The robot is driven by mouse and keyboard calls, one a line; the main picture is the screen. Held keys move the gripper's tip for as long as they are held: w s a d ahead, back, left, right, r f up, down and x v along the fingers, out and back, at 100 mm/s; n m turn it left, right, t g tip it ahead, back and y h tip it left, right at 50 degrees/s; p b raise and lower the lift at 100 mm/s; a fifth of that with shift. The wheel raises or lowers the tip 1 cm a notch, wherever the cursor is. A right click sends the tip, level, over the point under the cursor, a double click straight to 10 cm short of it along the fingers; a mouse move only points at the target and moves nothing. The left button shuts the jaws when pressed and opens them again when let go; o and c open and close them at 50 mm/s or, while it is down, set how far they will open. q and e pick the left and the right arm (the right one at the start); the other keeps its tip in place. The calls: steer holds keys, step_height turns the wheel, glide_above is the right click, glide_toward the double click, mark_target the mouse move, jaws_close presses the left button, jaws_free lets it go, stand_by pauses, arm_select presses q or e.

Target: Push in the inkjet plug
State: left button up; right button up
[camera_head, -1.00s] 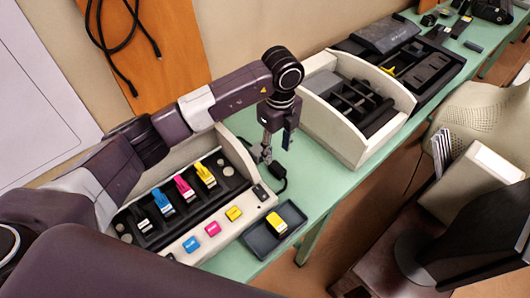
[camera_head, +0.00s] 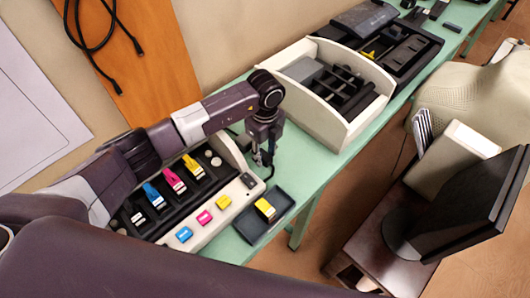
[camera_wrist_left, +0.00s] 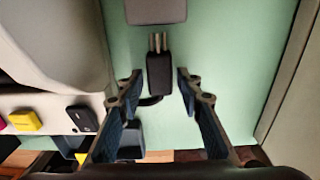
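The prongs are apart from that block. My left gripper (camera_wrist_left: 159,82) is open, one finger on each side of the plug, with a gap on both sides. In the head view my left gripper (camera_head: 262,158) points down at the right end of the inkjet exhibit (camera_head: 205,232) and largely hides the plug. My right gripper is not in view.
The exhibit holds black, cyan, magenta and yellow cartridges. A dark tray (camera_head: 248,222) with a yellow-topped cartridge (camera_head: 265,208) lies in front of the gripper. A cream open box (camera_head: 347,128) stands to the right on the green table (camera_head: 305,172). Table between them is clear.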

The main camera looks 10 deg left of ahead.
arm_select(q)
steer(key=c, duration=0.8)
jaws_close()
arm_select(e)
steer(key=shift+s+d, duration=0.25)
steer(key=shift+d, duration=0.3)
